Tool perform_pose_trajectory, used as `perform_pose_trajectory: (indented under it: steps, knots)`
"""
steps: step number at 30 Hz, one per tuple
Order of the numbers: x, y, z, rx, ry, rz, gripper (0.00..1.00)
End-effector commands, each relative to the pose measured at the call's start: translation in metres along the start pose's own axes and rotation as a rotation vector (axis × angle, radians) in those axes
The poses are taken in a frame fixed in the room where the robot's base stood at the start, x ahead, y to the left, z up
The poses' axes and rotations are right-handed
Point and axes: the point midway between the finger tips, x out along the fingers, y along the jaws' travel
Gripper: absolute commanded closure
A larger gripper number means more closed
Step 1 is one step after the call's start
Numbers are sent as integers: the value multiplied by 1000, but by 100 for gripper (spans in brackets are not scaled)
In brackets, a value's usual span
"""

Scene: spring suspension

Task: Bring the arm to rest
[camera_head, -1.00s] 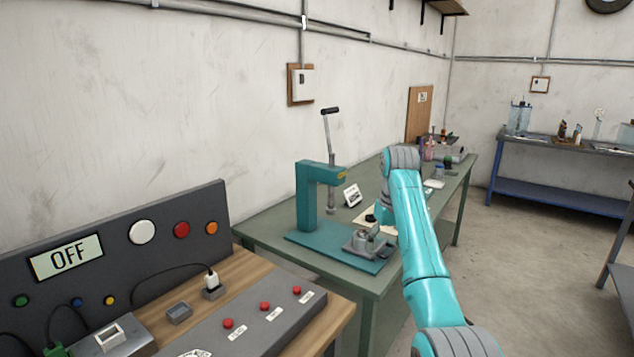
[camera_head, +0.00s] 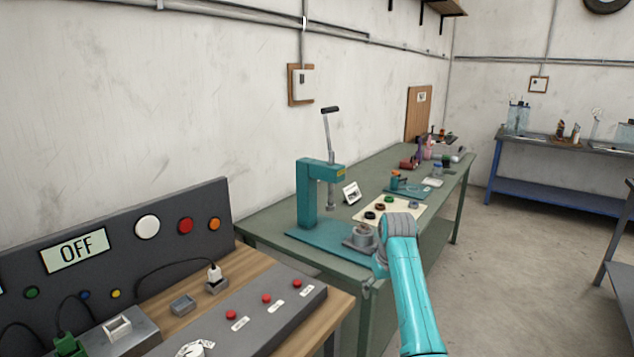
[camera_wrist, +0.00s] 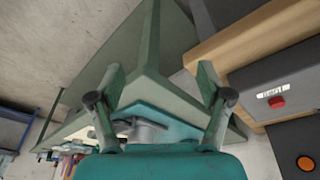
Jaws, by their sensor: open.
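My arm shows in the head view as a turquoise link with a grey joint, in front of the green table (camera_head: 270,226). My gripper (camera_wrist: 158,84) shows in the wrist view with its two fingers spread wide apart and nothing between them. Behind the fingers are the table's corner and the teal base of the press. In the head view the fingers are mostly hidden behind the arm.
A wooden bench with a control panel (camera_head: 120,235) reading OFF stands at the left. A pale mat (camera_head: 375,208) with small rings and several bottles lie farther along the table. A blue bench (camera_head: 560,188) is at the back right. The floor (camera_head: 500,280) right of my arm is clear.

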Motion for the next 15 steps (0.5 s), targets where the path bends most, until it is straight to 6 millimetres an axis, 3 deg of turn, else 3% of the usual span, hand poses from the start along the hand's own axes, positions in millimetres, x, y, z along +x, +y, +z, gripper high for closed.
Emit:
perform_pose_trajectory:
  steps: [1,6,15]
  knots:
    - [24,-2,13,4,10,3,22]
    - [87,-7,48,19,76,18,22]
    - [176,-21,126,47,193,44,22]
